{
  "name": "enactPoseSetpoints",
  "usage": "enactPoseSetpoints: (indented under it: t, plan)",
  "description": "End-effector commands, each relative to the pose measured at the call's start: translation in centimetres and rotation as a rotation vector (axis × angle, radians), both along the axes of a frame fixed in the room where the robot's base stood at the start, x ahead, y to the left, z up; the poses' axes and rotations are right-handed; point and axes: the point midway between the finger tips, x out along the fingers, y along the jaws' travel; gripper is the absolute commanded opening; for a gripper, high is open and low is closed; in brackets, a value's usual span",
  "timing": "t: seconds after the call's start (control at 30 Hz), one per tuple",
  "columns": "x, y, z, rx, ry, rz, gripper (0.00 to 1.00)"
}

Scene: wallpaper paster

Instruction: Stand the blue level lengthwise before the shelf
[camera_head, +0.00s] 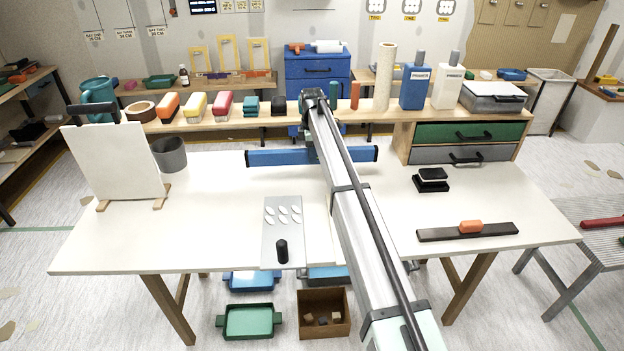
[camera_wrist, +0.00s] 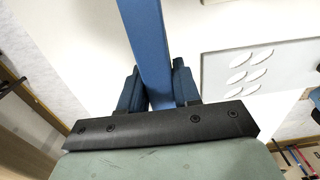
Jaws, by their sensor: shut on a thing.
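The blue level (camera_head: 283,157) lies left to right at the back of the white table, in front of the wooden shelf (camera_head: 225,121) and roughly parallel to it. My arm crosses in front of it and hides its middle. In the wrist view the level (camera_wrist: 148,40) runs away between the two fingers of my gripper (camera_wrist: 158,88), which is shut on it. In the head view my gripper is hidden behind my arm. I cannot tell whether the level's lower edge touches the table.
A grey plate with white ovals and a black knob (camera_head: 282,228) lies near the table's front edge. A white board on feet (camera_head: 115,165) and a grey cup (camera_head: 169,154) stand left. A black block (camera_head: 431,180) and a dark bar with an orange block (camera_head: 468,232) lie right.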

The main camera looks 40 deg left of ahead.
Motion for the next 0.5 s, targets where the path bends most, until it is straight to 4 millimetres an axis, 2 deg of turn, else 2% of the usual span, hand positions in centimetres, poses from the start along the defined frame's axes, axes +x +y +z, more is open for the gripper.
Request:
enactPoseSetpoints:
  t: [0.3, 0.5]
  plan:
    - [0.0, 0.0, -4.8, -0.001, 0.001, 0.001, 0.00]
    - [0.0, 0.0, -6.2, -0.001, 0.001, 0.002, 0.00]
